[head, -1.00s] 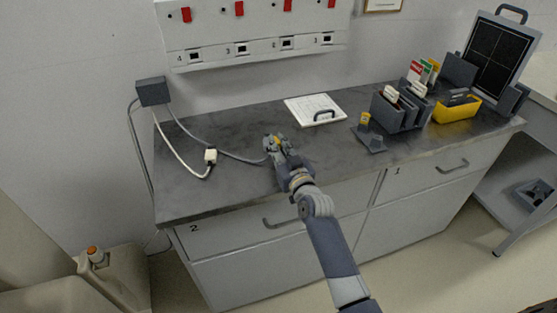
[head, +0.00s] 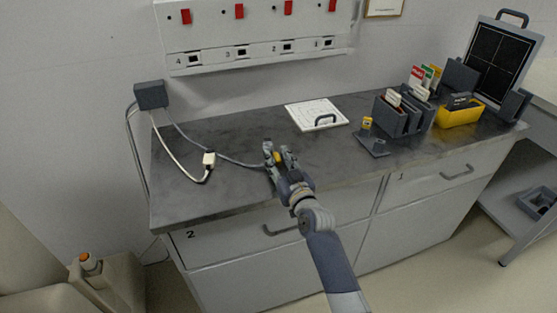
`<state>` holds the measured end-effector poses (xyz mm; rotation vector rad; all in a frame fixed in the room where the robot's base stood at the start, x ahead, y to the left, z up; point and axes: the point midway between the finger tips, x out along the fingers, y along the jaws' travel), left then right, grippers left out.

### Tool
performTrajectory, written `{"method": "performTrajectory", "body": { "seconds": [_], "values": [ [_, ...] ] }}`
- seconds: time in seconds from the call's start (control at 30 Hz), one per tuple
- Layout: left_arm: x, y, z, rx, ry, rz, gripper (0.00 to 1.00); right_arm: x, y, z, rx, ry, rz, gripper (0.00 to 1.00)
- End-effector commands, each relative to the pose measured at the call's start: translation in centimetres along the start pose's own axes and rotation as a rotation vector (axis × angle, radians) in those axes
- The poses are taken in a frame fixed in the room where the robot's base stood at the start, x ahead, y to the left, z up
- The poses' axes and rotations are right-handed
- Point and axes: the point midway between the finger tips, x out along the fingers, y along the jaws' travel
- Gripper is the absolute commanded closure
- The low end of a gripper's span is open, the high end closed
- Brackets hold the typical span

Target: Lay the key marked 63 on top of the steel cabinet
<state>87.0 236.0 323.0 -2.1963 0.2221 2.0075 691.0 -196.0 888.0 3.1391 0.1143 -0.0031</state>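My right gripper (head: 278,151) is low over the dark worktop (head: 225,190), near its front edge. Its two fingers stand apart. A small yellow piece (head: 278,157) shows between them. I cannot tell whether it is a key or whether the fingers touch it. The end of a grey cable runs up to the gripper's left side. No number 63 is legible anywhere, so I cannot pick out the key. A grey drawer cabinet (head: 225,262) bears the worktop; I cannot tell whether it is the steel cabinet. My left gripper is not in view.
A white plug (head: 208,159) on a cable lies left of the gripper. Behind are a white board with a handle (head: 314,108), a small dark stand with a yellow piece (head: 374,147), a dark card holder (head: 398,118) and a yellow bin (head: 460,115). The left worktop corner is clear.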

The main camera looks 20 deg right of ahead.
Motion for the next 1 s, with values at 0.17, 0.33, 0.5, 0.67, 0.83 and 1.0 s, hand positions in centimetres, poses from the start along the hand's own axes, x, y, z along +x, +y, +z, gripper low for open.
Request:
{"method": "performTrajectory", "body": {
  "seconds": [0.17, 0.33, 0.5, 0.67, 0.83, 1.0],
  "values": [
    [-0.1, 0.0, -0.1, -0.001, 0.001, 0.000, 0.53, 0.0, 0.0, -0.1, 0.000, 0.001, 0.000, 0.68],
    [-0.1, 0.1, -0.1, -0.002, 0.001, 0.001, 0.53, -0.9, 0.0, -0.1, 0.000, 0.000, 0.000, 0.68],
    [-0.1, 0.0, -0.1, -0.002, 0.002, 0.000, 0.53, -3.8, 0.0, -0.1, 0.001, -0.001, 0.000, 0.68],
    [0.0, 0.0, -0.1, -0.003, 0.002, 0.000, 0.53, -7.1, 0.0, 0.0, -0.001, -0.002, 0.000, 0.68],
    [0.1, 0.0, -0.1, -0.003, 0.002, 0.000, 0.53, -9.9, 0.0, -0.1, -0.001, -0.001, -0.001, 0.68],
    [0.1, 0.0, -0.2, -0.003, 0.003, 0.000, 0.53, -11.5, 0.0, -0.2, 0.000, 0.001, -0.001, 0.68]
  ]
}}
